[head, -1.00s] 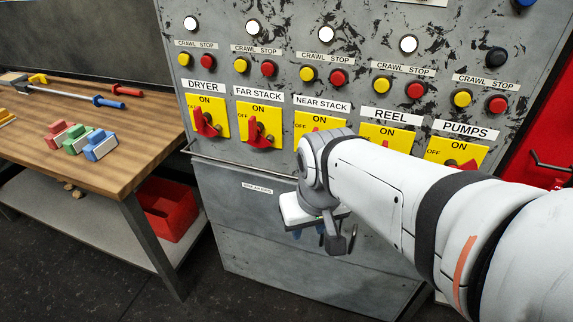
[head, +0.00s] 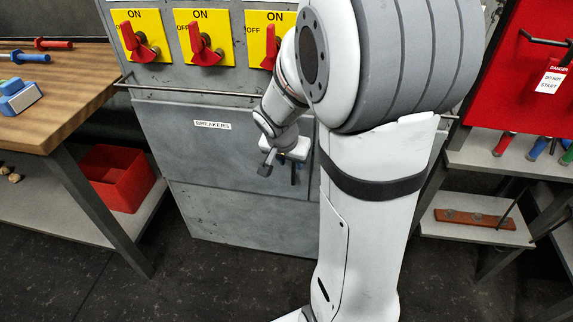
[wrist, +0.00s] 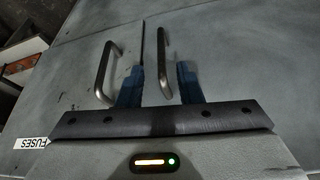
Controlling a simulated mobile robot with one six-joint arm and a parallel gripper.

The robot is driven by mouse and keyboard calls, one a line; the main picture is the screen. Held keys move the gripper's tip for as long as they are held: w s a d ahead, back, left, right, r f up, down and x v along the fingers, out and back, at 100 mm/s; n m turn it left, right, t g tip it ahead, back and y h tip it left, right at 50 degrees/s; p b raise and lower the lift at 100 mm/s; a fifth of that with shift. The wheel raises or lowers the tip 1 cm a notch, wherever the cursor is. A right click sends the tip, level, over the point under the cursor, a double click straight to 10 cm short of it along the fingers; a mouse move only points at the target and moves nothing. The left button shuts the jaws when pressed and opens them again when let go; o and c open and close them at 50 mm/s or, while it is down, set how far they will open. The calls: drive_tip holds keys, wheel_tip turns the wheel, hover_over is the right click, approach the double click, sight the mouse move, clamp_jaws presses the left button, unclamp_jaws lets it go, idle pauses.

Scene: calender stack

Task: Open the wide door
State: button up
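The wide door (head: 205,165), labelled BREAKERS, is a shut grey panel low on the cabinet in the head view. In the wrist view my gripper (wrist: 160,75) is open, with two blue fingers apart. A bar handle (wrist: 163,62) shows between the fingers, on the right of a dark door seam. A second handle (wrist: 104,72) is left of the seam, on the side with the FUSES label (wrist: 31,143). I cannot tell how far the fingers are from the handle.
A rail (head: 195,93) runs across the cabinet above the door, under red switches on yellow plates. A wooden bench (head: 55,100) with a red bin (head: 118,178) under it stands left. Shelves (head: 475,228) stand right. The dark floor before the door is clear.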

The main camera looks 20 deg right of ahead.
sight(293, 171)
drive_tip(key=b+x, duration=0.2)
drive_tip(key=x, duration=0.6)
drive_tip(key=shift+w+f, duration=0.1)
drive_tip(key=shift+w, duration=0.1)
clamp_jaws()
